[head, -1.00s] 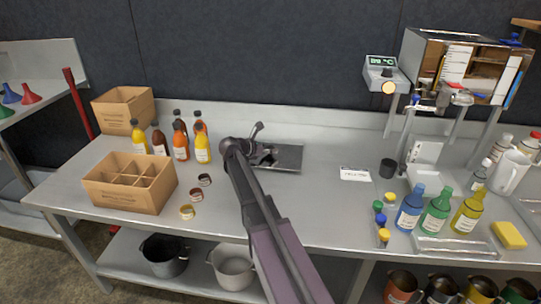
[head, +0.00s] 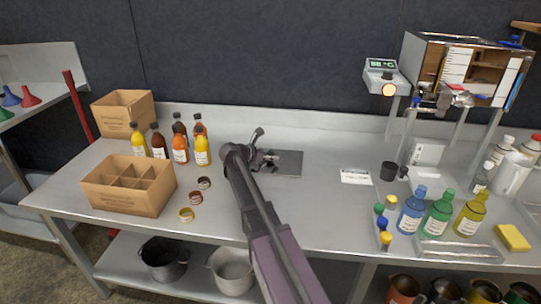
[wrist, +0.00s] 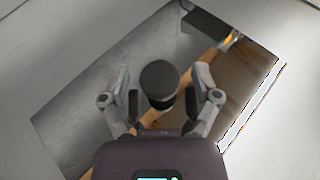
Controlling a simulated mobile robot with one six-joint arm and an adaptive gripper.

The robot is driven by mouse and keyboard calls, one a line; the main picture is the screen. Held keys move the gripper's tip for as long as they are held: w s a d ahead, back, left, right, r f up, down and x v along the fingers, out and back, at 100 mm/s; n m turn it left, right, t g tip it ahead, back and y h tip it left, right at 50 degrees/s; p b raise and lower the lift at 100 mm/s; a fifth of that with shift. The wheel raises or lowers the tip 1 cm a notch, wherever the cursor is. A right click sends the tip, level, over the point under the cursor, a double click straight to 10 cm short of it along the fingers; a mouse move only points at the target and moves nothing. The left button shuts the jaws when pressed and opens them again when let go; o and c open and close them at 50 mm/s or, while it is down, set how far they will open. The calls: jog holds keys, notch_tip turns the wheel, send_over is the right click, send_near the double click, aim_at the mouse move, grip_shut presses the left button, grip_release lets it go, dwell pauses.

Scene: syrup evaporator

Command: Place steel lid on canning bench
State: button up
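The steel lid (head: 288,164) is a flat, shiny rectangular plate lying level at the middle of the canning bench (head: 320,207). In the wrist view its mirror-like surface (wrist: 75,115) fills much of the picture, and its dark round knob (wrist: 159,80) stands up in the middle. My gripper (wrist: 162,98) is over the lid, with one finger on each side of the knob. Gaps show between the fingers and the knob, so it looks open around it. In the head view my gripper (head: 264,158) partly hides the lid's left side.
Left are a divided cardboard box (head: 125,197), several sauce bottles (head: 180,150) and loose jar rings (head: 195,198). Right are a label card (head: 355,177), a dark cup (head: 388,171) and coloured bottles (head: 437,213). The bench front between the rings and small bottles is mostly clear.

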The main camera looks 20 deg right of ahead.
jog(key=shift+r, duration=0.15)
jog(key=shift+a+r, duration=0.1)
jog(key=p+v, duration=0.5)
jog(key=v, duration=0.6)
jog(key=shift+s+a+r, duration=0.15)
jog(key=shift+a, duration=0.2)
